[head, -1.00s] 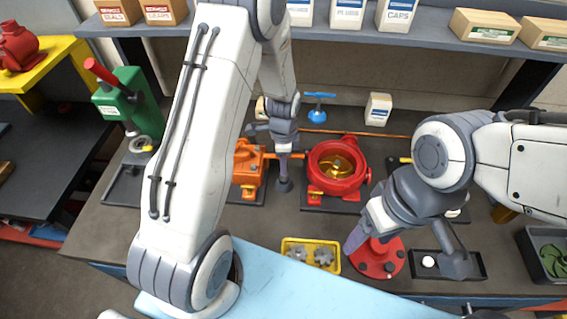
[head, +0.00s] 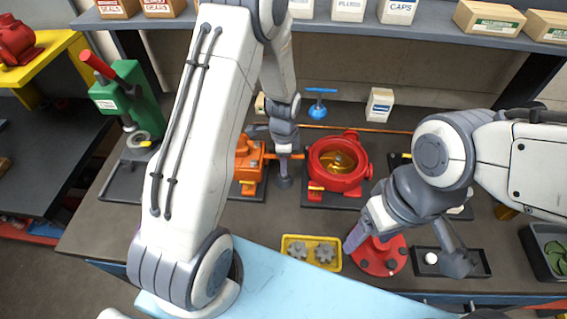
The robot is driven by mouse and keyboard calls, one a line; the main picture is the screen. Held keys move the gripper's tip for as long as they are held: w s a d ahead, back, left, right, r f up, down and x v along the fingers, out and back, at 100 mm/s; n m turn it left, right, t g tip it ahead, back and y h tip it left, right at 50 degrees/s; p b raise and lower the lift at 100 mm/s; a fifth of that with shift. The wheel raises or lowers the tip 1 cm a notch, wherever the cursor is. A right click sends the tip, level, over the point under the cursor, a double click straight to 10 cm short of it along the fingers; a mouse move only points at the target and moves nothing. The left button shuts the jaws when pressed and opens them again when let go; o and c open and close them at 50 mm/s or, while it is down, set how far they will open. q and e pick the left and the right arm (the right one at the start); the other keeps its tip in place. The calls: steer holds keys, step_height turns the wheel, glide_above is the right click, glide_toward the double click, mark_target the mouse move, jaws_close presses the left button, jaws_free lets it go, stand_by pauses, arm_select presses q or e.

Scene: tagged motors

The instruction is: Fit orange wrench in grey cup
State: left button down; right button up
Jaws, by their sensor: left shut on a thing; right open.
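My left gripper (head: 284,142) points down over the bench, between the orange vise-like unit and the red pump. It is shut on an orange bar, which I take for the orange wrench (head: 297,156); the bar sticks out to both sides. A dark grey round piece (head: 284,183) shows straight below the jaws. I cannot tell whether it is the grey cup or the wrench's lower end, or whether it touches the bench. My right gripper (head: 405,248) is open and empty, its fingers spread above the red disc and the black tray.
The orange unit (head: 248,172) and red pump (head: 323,188) stand close on either side of my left gripper. In front are a yellow tray (head: 288,262) with gears, a red disc (head: 380,262) and a black tray (head: 482,262). A green press (head: 128,95) stands left; shelves cross the back.

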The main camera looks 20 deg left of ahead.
arm_select(q)
steer(key=shift+f+b, duration=0.55)
steer(key=shift+f, duration=0.25)
steer(key=c, duration=0.7)
jaws_free()
steer(key=shift+r, duration=0.15)
steer(key=shift+r+p, duration=2.55)
steer(key=shift+r, duration=0.4)
